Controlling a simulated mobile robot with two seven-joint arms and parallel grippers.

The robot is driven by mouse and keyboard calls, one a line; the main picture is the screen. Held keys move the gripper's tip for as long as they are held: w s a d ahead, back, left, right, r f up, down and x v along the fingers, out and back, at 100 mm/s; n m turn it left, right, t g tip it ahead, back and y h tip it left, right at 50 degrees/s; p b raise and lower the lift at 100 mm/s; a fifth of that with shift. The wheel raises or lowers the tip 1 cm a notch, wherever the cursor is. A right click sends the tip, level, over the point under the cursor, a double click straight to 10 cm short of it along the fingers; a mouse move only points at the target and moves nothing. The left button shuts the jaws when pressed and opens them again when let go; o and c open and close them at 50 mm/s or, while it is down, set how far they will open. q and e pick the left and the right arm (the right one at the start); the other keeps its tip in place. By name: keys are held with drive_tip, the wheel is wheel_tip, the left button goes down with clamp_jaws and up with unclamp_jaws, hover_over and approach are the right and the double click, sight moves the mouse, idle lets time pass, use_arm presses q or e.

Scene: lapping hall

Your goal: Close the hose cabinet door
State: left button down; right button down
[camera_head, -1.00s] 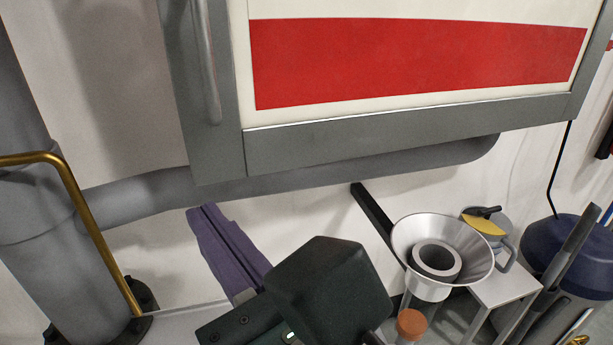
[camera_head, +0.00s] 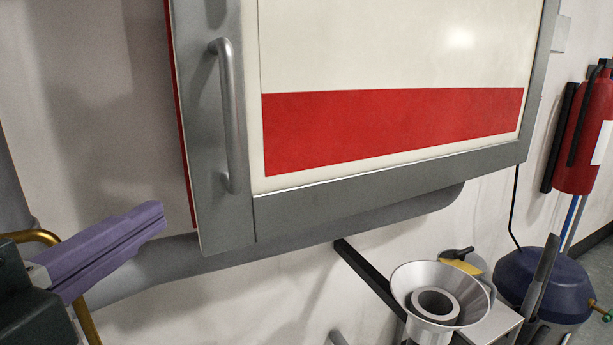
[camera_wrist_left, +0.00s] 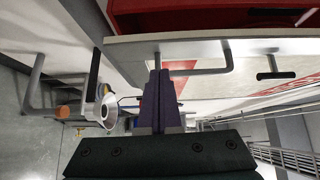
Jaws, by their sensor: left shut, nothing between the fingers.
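The hose cabinet door (camera_head: 385,185) fills the upper middle of the head view, with a grey frame, pale panel and red band. Its upright bar handle (camera_head: 230,125) is on the left side. A thin red strip of the cabinet shows along the door's left edge; how far the door stands open is unclear there. In the left wrist view the red cabinet (camera_wrist_left: 215,18) shows above the door (camera_wrist_left: 130,47), and the handle (camera_wrist_left: 200,70) lies close to my fingertips. Contact is not visible.
A grey pipe (camera_head: 300,232) runs below the door. A metal funnel (camera_head: 402,288) and a dark blue rounded vessel (camera_head: 545,285) stand at the lower right. A red extinguisher (camera_head: 585,135) hangs at the right. A brass rail (camera_head: 35,237) is beside my left gripper.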

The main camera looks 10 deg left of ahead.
sight(211, 179)
use_arm(q)
drive_tip(key=shift+m, duration=0.3)
drive_tip(key=w, duration=0.3)
drive_tip(key=w+d, duration=0.1)
drive_tip(key=w, duration=0.2)
drive_tip(key=w+p, duration=0.1)
drive_tip(key=w, duration=0.3)
drive_tip(key=shift+d+r, duration=0.2)
drive_tip(key=shift+d, duration=0.15)
use_arm(e)
drive_tip(key=shift+s+r, duration=0.35)
drive_tip(key=shift+r, duration=0.25)
use_arm(q)
drive_tip(key=shift+a, duration=0.1)
